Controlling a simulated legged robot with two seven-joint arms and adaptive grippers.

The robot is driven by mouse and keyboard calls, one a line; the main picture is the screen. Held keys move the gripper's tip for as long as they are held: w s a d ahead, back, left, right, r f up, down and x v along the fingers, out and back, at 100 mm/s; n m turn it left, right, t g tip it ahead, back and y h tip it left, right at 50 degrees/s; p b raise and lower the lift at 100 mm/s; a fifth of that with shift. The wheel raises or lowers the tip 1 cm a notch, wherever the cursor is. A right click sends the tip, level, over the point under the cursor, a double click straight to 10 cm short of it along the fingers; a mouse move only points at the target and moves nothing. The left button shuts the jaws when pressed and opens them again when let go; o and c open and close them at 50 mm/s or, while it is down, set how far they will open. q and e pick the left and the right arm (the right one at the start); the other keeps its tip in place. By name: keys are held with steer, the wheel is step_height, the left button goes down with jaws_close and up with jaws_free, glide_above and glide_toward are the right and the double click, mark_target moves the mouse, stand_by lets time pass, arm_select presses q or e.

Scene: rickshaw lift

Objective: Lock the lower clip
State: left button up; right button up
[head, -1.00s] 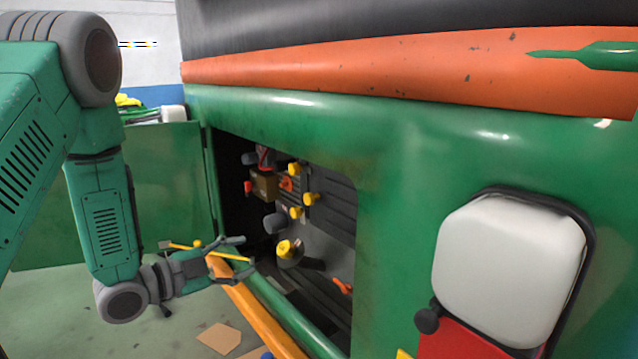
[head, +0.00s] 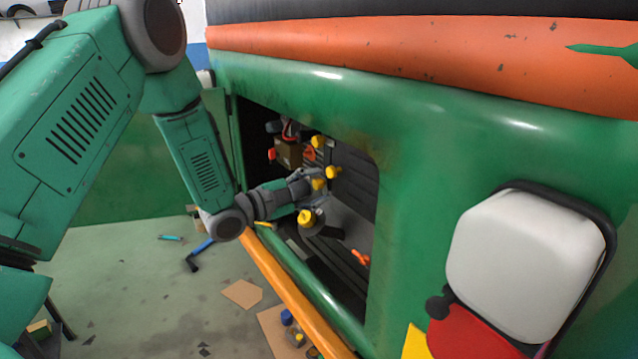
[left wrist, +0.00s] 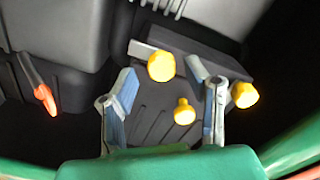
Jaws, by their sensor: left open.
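My left gripper (head: 308,182) reaches into the dark opening in the green rickshaw body. It is open; in the left wrist view its two fingers (left wrist: 165,92) stand apart with nothing held. A small yellow knob (left wrist: 184,112) shows between them, and a larger yellow knob (left wrist: 161,66) sits further up on a dark grey block. Another yellow knob (left wrist: 243,95) is right of the right finger. An orange lever (head: 360,257) sits low inside the opening. An orange lever also shows at left in the left wrist view (left wrist: 44,98). I cannot tell which part is the lower clip.
The opening's green lower edge (head: 300,265) and an orange rail (head: 285,292) run below my left forearm. A brown box (head: 288,153) and a red knob (head: 271,154) are deeper inside. A white rounded panel (head: 530,265) is at right. Cardboard (head: 243,293) lies on the floor.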

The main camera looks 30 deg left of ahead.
arm_select(q)
steer(key=shift+w+a+f, duration=0.1)
steer(key=shift+w+a, duration=0.15)
steer(key=shift+w, duration=0.05)
steer(key=shift+a+f, duration=0.1)
steer(key=shift+a, duration=0.45)
steer(key=c, duration=0.4)
jaws_close()
steer(key=shift+d, duration=0.4)
arm_select(e)
steer(key=shift+a+r, duration=0.2)
steer(key=shift+a, duration=0.45)
